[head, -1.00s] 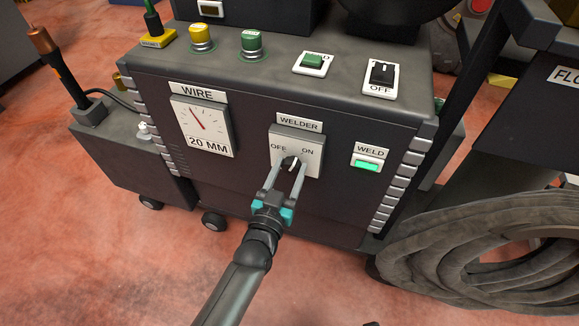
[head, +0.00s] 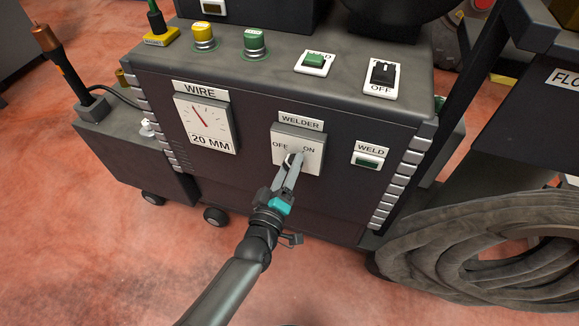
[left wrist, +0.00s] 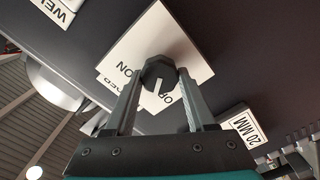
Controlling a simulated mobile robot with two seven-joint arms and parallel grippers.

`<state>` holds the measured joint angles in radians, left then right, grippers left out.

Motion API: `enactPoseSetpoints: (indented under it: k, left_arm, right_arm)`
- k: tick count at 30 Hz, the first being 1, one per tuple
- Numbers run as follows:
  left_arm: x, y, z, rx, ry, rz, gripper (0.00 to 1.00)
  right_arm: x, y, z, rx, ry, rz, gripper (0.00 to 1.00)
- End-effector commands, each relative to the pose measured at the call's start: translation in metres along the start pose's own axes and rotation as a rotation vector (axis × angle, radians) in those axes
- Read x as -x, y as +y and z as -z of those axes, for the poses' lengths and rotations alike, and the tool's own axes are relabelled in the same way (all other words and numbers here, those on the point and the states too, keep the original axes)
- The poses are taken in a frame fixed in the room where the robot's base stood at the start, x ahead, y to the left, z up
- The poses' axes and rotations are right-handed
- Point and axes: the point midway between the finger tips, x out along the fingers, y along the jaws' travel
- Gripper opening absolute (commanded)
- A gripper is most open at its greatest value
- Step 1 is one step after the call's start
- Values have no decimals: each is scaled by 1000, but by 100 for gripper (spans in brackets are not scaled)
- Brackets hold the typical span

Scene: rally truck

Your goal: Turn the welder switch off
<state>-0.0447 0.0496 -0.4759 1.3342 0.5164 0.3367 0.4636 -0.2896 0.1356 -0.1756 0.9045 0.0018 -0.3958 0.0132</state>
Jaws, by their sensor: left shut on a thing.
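The welder switch is a dark round knob (left wrist: 158,73) with a white mark, on a light plate (head: 312,153) labelled OFF at left and ON at right, under a WELDER sign (head: 301,123). In the left wrist view the white mark points towards the OFF lettering. My left gripper (head: 291,161) is shut on the knob, with one finger on each side; it also shows in the left wrist view (left wrist: 160,78). The fingers hide much of the knob in the head view. The WELD light (head: 367,162) right of the plate is dark. My right gripper is not in view.
A WIRE gauge (head: 205,125) is left of the switch. On the cabinet top (head: 222,67) are a yellow knob (head: 203,36), green knob (head: 254,42), green button (head: 316,60) and black rocker switch (head: 383,73). A coiled hose (head: 430,245) lies right. Floor in front is clear.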

Motion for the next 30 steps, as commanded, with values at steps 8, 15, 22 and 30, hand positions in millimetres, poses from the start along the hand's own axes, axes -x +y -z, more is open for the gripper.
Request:
enactPoseSetpoints:
  k: [8, 15, 22, 30]
  left_arm:
    - [1, -2, -2, 215, -3, 2, 0]
    - [1, -3, -2, 334, -3, 3, 0]
    - [1, -2, -2, 385, -3, 3, 0]
    - [1, -2, -2, 396, -3, 3, 0]
  right_arm:
    - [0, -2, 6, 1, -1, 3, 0]
    - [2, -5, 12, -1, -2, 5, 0]
    - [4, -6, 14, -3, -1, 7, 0]
    - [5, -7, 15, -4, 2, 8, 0]
